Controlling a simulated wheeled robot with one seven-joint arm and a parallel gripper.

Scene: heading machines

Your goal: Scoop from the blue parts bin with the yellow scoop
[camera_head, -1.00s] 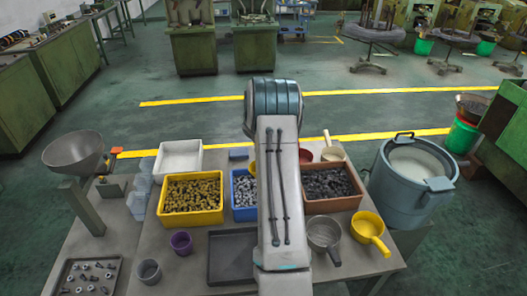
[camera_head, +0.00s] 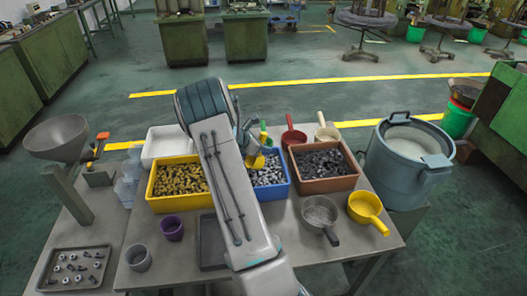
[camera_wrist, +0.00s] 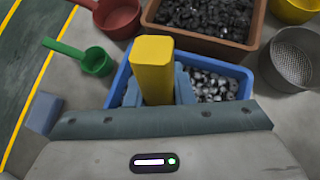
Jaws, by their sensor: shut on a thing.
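The blue parts bin (camera_head: 287,187) holds small grey metal parts and stands mid-table. It fills the middle of the wrist view (camera_wrist: 118,82). My gripper (camera_head: 250,142) is over the bin's back left part. In the wrist view its blue fingers (camera_wrist: 158,90) are shut on the yellow scoop (camera_wrist: 152,62), seen as a yellow block standing up between them. The scoop also shows small in the head view (camera_head: 255,161). Its lower part is hidden, so I cannot tell whether it touches the parts. A second yellow scoop (camera_head: 364,207) lies at the table's right.
A yellow bin (camera_head: 180,205) stands left of the blue bin, a brown bin (camera_head: 325,186) right. A green scoop (camera_wrist: 97,62) and red scoop (camera_head: 292,137) lie behind. A grey sieve-like scoop (camera_head: 320,213) lies in front. A blue-grey drum (camera_head: 402,180) stands right.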

